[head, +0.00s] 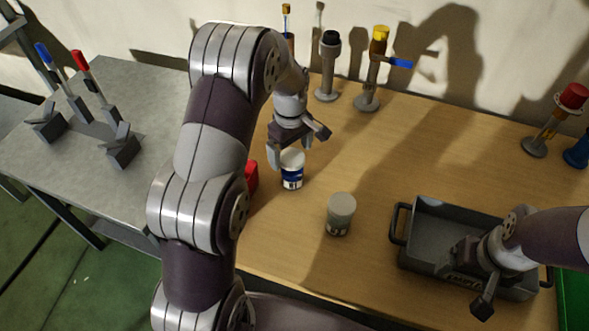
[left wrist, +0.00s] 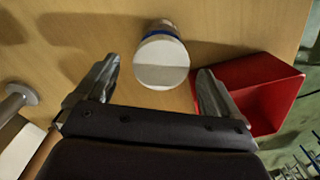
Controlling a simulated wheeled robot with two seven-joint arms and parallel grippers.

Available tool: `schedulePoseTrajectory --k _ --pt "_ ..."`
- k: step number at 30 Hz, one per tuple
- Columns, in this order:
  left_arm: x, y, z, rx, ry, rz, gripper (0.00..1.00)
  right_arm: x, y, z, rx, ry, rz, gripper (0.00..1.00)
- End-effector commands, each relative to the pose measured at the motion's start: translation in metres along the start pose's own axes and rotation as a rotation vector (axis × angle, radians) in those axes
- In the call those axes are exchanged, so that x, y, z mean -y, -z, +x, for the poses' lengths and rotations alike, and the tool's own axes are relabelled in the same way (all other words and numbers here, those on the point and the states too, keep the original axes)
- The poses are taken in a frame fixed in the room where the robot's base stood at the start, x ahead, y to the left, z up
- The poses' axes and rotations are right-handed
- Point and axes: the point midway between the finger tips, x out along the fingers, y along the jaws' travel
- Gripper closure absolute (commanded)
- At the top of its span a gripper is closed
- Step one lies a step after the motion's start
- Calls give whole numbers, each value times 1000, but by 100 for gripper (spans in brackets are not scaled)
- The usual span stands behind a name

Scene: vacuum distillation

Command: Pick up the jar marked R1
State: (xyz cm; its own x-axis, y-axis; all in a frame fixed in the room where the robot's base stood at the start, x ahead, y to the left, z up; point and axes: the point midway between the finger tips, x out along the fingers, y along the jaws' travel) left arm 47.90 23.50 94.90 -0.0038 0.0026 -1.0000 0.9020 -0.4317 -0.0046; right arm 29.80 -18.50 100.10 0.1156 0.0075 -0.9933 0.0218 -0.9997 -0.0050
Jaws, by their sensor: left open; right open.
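A jar with a white lid and blue-and-white label (head: 292,179) stands upright on the wooden table. A grey jar with a grey lid and a small dark-and-white label (head: 340,214) stands nearer and to its right. I cannot read R1 on either label. My left gripper (head: 296,146) is open just above and behind the blue-labelled jar. In the left wrist view its pale lid (left wrist: 161,64) shows ahead of and between the spread fingers (left wrist: 157,86), apart from both. My right gripper (head: 466,284) is open and empty over the dark tray.
A red bin (left wrist: 262,90) is close beside the left gripper's finger. The dark handled tray (head: 402,226) stands at right. Stands with coloured tops, including a yellow-topped one (head: 368,85), line the back. A metal side table (head: 150,90) is at left. Table between jars and tray is clear.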

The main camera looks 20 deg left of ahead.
Motion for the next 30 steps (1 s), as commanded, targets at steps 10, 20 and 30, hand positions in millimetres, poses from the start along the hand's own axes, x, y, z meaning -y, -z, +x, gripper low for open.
schedulePoseTrajectory --k 10,20,30 --pt "-2 -6 53 1 2 1 4 0 1 -10 0 0 0 15" --pt "-2 -6 60 -1 -2 2 20 0 1 -10 0 0 0 15" --pt "-3 -5 60 -2 -2 2 79 0 1 -10 0 0 0 15"
